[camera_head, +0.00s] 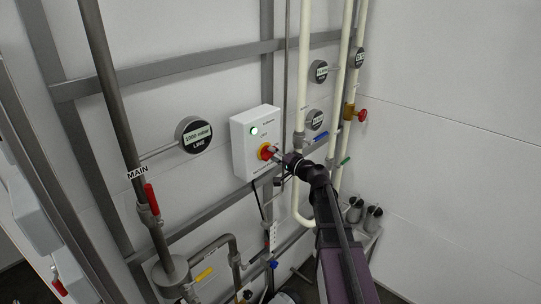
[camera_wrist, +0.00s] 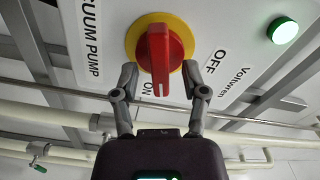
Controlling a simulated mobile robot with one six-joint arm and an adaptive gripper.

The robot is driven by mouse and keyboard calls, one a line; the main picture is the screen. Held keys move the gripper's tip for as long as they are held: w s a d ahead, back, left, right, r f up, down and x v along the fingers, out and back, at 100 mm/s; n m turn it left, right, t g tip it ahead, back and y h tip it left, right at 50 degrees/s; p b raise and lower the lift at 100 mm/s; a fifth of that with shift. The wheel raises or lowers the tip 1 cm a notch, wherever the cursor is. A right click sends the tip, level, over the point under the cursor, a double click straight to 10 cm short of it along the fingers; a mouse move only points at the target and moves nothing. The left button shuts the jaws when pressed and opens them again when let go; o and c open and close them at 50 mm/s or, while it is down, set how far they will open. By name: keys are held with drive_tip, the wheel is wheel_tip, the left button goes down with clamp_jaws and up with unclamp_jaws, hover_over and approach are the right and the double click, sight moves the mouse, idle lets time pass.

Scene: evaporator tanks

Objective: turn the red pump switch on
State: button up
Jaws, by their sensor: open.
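The red switch (camera_wrist: 165,58) sits on a round yellow plate (camera_wrist: 133,40) on a white box. In the wrist view its handle runs up and down the picture, with its lower end beside the "ON" label and the "OFF" label to the right. My gripper (camera_wrist: 160,80) is open, with one fingertip on each side of the handle's lower part. Contact cannot be told. In the head view the red switch (camera_head: 264,152) is on the front of the white box (camera_head: 246,165), and my gripper (camera_head: 277,157) reaches it from the right, its fingertips small there.
A green lamp (camera_wrist: 283,30) is lit on the box; it also shows in the head view (camera_head: 254,131). Cream pipes (camera_head: 303,80) with a blue-handled valve (camera_head: 320,138) stand just right of the box. A round gauge (camera_head: 194,135) is at left. Grey rails run behind.

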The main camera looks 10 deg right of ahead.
drive_tip(key=shift+w+a, duration=0.2)
drive_tip(key=shift+w, duration=0.1)
clamp_jaws()
drive_tip(key=shift+m, duration=2)
unclamp_jaws()
